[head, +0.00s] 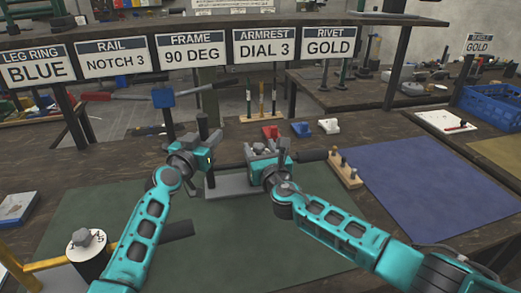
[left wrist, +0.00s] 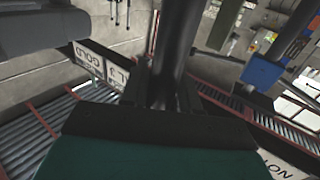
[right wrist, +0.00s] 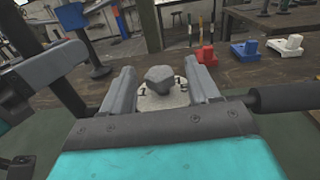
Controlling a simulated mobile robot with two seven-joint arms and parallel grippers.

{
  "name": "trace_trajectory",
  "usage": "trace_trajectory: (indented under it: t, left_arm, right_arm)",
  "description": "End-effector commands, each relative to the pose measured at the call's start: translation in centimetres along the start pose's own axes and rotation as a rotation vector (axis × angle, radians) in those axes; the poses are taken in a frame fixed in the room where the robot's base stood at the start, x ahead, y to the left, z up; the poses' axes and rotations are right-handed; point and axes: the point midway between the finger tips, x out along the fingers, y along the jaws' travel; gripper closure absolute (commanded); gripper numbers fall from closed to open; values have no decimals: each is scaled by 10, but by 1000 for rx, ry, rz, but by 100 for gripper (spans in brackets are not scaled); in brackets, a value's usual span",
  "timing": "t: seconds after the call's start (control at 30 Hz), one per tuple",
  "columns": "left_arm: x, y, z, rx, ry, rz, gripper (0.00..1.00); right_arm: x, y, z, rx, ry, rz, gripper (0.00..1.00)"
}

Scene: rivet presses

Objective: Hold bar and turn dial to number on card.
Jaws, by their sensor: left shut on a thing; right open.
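The card reading "ARMREST DIAL 3" (head: 265,46) hangs in the row of cards at the back. My left gripper (head: 207,152) is shut on an upright dark bar (head: 203,126); the bar also shows in the left wrist view (left wrist: 176,45). My right gripper (head: 262,153) is open, with its fingers on either side of a grey dial knob (right wrist: 160,79). The knob sits on a pale numbered face (right wrist: 160,101), partly hidden by the knob and fingers. A "1" shows at its left; the pointed setting cannot be told. A dark padded handle (right wrist: 290,97) sticks out to the right.
Another dial-topped cylinder (head: 86,243) stands at the front left. A wooden block with pegs (head: 344,172) is right of my right gripper. Red (head: 271,132) and blue (head: 301,129) pieces lie behind. The blue mat (head: 430,195) is clear.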

Motion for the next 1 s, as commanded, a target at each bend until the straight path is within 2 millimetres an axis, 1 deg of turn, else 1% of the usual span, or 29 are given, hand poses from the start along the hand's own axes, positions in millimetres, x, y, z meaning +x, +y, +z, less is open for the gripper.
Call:
trace_trajectory:
  t: [0.17,0.73,0.87,1.0]
  left_arm:
    - [0,-2,0,1,0,-3,100]
    - [0,-2,0,1,0,-3,100]
    - [0,-2,0,1,0,-3,100]
    - [0,-2,0,0,1,-4,100]
  right_arm:
    - [0,0,0,0,0,0,41]
    - [0,0,0,0,0,-1,95]
    - [0,1,0,2,0,-18,96]
    - [0,3,0,3,1,-98,96]
